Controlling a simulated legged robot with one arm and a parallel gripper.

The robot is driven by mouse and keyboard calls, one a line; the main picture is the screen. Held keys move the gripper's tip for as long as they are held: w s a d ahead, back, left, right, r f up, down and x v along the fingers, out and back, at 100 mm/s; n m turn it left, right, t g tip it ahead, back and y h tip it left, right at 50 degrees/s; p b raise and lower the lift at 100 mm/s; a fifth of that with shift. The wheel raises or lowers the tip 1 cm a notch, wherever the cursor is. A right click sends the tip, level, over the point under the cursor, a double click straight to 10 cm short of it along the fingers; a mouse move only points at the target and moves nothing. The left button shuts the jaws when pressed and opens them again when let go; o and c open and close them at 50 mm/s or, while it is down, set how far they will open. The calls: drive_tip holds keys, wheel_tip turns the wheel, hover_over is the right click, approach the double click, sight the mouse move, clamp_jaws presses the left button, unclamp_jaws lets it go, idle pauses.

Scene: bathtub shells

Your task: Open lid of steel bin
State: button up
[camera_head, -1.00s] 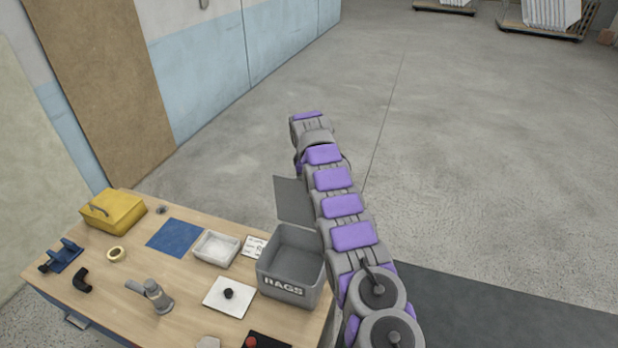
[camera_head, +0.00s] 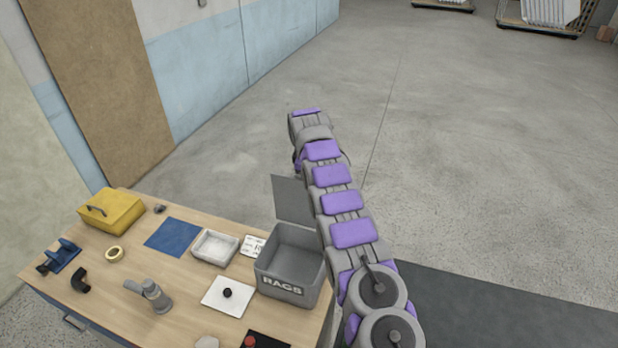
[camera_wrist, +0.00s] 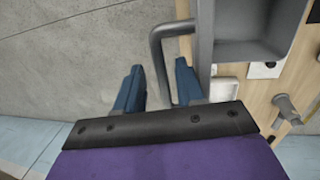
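The grey steel bin (camera_head: 288,283) labelled RAGS stands at the right end of the wooden table. Its lid (camera_head: 292,199) is raised at the bin's far side, and the bin's inside shows empty. In the wrist view the lid (camera_wrist: 205,45) shows nearly edge-on beside the bin (camera_wrist: 250,50), with a grey bent handle (camera_wrist: 159,60) sticking out from it. My gripper (camera_wrist: 157,85) has its two blue fingers apart, with the handle's bar between them in the picture. Whether they touch it I cannot tell. In the head view my arm hides the gripper.
On the table (camera_head: 190,285) are a yellow box (camera_head: 111,210), a blue sheet (camera_head: 173,238), a white tray (camera_head: 215,247), a white plate with a black knob (camera_head: 227,296) and a grey tool (camera_head: 150,294). Open concrete floor lies beyond the table.

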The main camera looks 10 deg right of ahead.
wheel_tip(320, 180, up, 11)
drive_tip(key=s+a+p, duration=0.1)
drive_tip(key=p, duration=0.2)
drive_tip(key=shift+s+a+r+p, duration=0.15)
drive_tip(key=shift+s+p, duration=0.1)
drive_tip(key=shift+p, duration=0.1)
